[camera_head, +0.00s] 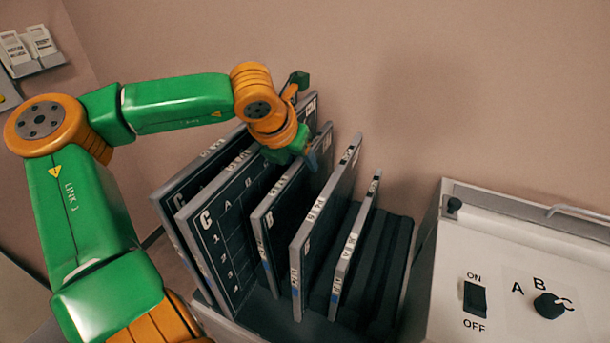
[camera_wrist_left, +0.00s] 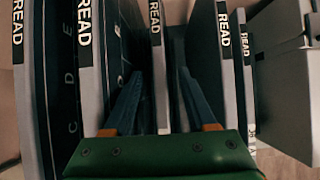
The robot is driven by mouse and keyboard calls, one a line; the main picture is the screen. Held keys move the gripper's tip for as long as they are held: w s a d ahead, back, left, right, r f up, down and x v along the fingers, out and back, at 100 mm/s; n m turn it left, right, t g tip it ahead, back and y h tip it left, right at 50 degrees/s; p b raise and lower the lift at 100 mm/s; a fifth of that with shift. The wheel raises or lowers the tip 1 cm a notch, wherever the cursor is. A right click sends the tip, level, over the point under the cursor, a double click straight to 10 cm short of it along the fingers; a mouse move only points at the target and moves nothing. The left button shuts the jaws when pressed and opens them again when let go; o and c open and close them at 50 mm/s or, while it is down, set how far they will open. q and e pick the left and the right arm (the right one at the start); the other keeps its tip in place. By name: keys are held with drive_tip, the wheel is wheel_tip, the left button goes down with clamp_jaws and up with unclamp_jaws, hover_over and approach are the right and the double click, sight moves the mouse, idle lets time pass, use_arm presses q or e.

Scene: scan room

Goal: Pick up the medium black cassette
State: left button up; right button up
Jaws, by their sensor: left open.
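The medium black cassette, as best I can tell the third from the left (camera_head: 284,217), stands upright in a rack, with a dark face and a grey edge. My left gripper (camera_head: 311,160) is over the far upper part of this cassette in the head view. In the left wrist view the open fingers (camera_wrist_left: 160,85) point down on either side of a grey-edged cassette marked READ (camera_wrist_left: 158,60). I see no grip on it, and whether either finger touches it is unclear. My right gripper is not in view.
Two large cassettes (camera_head: 222,235) stand to the left. Another cassette (camera_head: 318,240) and a smaller one (camera_head: 350,250) stand to the right. Empty rack slots (camera_head: 385,262) lie beyond. A white control panel (camera_head: 510,270) with a switch and knob is at the right.

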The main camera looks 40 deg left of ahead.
use_arm(q)
drive_tip(key=shift+x, duration=0.95)
drive_tip(key=shift+r, duration=0.15)
drive_tip(key=c, duration=0.9)
drive_tip(key=shift+d, duration=0.1)
clamp_jaws()
drive_tip(key=shift+r, duration=0.1)
